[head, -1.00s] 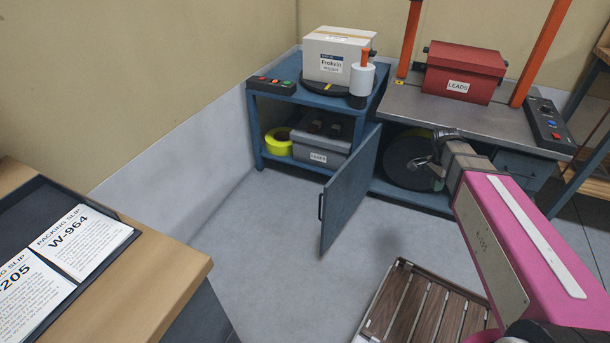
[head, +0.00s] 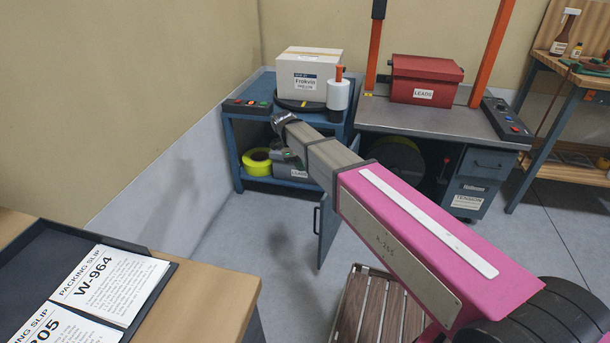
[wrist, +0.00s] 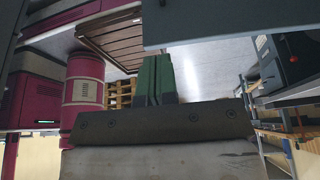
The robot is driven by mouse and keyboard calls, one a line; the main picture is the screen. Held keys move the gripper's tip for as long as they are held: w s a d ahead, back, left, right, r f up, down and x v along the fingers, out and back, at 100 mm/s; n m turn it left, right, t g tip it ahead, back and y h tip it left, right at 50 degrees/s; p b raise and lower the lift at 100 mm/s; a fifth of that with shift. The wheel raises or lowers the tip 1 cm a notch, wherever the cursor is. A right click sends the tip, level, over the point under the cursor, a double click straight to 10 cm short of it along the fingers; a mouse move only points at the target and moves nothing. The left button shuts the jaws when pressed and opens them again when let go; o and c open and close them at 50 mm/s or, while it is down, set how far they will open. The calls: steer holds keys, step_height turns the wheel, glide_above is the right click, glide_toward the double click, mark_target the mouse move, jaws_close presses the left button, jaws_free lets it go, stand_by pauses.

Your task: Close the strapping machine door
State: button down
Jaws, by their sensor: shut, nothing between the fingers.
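The strapping machine (head: 440,120) is a grey-topped blue cabinet with an orange arch. Its blue door (head: 327,232) stands open, swung out toward me at the cabinet's left side. My arm hides much of the door; its lower part and dark handle (head: 316,220) show below the arm. A blue-grey panel (wrist: 225,22), probably the door, lies just beyond the fingertips there; contact cannot be told.
A blue cart (head: 240,150) holds a carton, a stretch-wrap roll and yellow tape. A red box (head: 425,80) sits on the machine. A wooden pallet (head: 375,315) lies in front. A table with packing slips (head: 100,285) is at left.

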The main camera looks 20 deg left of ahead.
steer(key=d+f, duration=0.7)
steer(key=f, duration=0.1)
steer(key=shift+s+d+f, duration=0.15)
steer(key=shift+s+d, duration=0.05)
steer(key=shift+s, duration=0.05)
steer(key=shift+d, duration=0.1)
